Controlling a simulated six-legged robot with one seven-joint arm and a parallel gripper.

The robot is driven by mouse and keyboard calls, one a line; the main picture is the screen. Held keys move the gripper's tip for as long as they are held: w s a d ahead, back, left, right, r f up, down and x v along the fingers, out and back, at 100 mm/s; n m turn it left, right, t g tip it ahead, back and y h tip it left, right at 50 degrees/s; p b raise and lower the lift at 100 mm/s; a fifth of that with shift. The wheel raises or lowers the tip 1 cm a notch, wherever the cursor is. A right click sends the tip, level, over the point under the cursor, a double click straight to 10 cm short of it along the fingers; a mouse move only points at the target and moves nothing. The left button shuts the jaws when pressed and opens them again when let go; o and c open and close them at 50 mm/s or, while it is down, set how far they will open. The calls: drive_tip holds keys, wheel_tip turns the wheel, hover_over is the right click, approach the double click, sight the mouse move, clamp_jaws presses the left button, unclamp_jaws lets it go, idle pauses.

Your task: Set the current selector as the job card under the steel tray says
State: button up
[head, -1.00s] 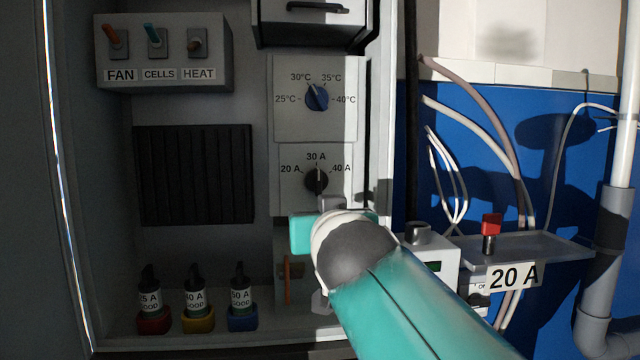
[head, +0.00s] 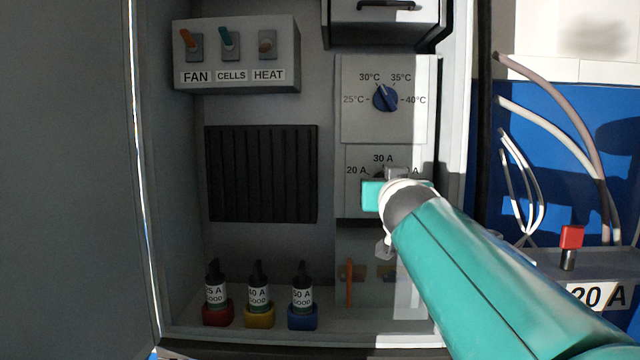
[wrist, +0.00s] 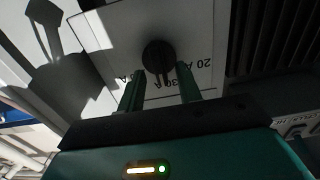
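The current selector is a round black knob (wrist: 158,55) on a white plate (wrist: 115,60) marked 20 A, 30 A and 40 A. In the wrist view, which is upside down, its pointer is toward 30 A. In the head view my arm hides most of the knob and part of the 40 A mark. My gripper (wrist: 160,70) is open, its two green fingers apart on either side of the pointer end; I cannot tell if they touch it.
A blue temperature knob (head: 385,97) is just above the selector. A switch box (head: 235,55) labelled FAN, CELLS and HEAT is upper left. Three labelled plugs (head: 258,290) stand on the cabinet floor. A red-topped part (head: 571,238) stands on the tray.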

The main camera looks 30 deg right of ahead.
drive_tip(key=shift+x, duration=0.75)
clamp_jaws()
drive_tip(key=shift+n, duration=0.3)
drive_tip(key=n, duration=1.1)
drive_tip(key=shift+w+a+f, duration=0.15)
drive_tip(key=shift+w+a, duration=0.05)
drive_tip(key=shift+n, duration=0.3)
